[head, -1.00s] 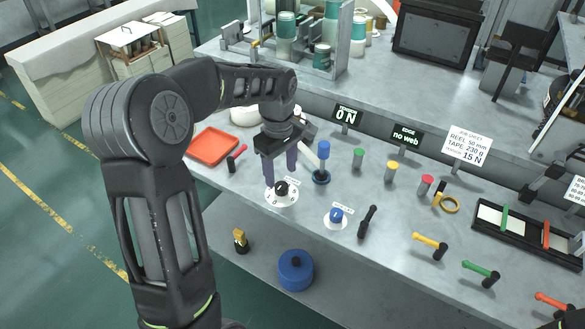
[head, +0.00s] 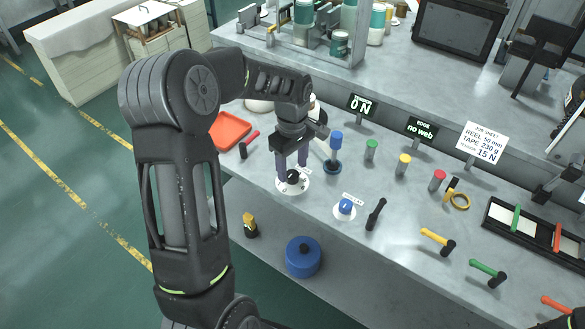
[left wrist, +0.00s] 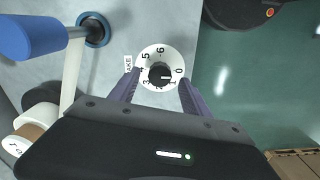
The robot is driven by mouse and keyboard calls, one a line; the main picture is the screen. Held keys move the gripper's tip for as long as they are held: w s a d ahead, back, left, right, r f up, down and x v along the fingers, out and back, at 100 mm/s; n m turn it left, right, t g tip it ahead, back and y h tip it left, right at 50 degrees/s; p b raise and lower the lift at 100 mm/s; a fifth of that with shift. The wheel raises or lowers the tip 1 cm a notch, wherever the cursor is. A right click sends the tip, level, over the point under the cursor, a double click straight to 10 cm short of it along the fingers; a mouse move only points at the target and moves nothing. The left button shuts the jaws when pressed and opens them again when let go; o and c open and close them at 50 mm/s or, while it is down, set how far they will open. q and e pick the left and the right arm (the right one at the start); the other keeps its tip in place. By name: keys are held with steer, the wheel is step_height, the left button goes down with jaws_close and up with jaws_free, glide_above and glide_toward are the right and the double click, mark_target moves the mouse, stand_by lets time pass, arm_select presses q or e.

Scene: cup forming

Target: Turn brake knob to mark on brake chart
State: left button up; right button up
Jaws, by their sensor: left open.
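The brake knob (head: 293,176) is a small black knob on a white round dial (head: 303,188) near the table's front edge. In the left wrist view, the knob (left wrist: 158,75) has a white pointer line aimed right, roughly between the 0 and 1 of the dial's 0–6 scale. My left gripper (head: 292,172) is open, pointing down, its two fingers on either side of the knob. In the left wrist view the fingers (left wrist: 160,88) flank the dial; whether they touch the knob I cannot tell. I cannot make out a brake chart.
A second dial with a blue knob (head: 345,206) and a black lever (head: 376,214) are to the right. A blue-topped post (head: 336,142) stands close behind the gripper. The tension display (head: 362,104) reads 0 N; the job sheet (head: 482,144) says 15 N.

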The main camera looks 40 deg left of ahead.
arm_select(q)
steer(key=shift+f, duration=1.05)
steer(key=shift+c, duration=0.4)
jaws_close()
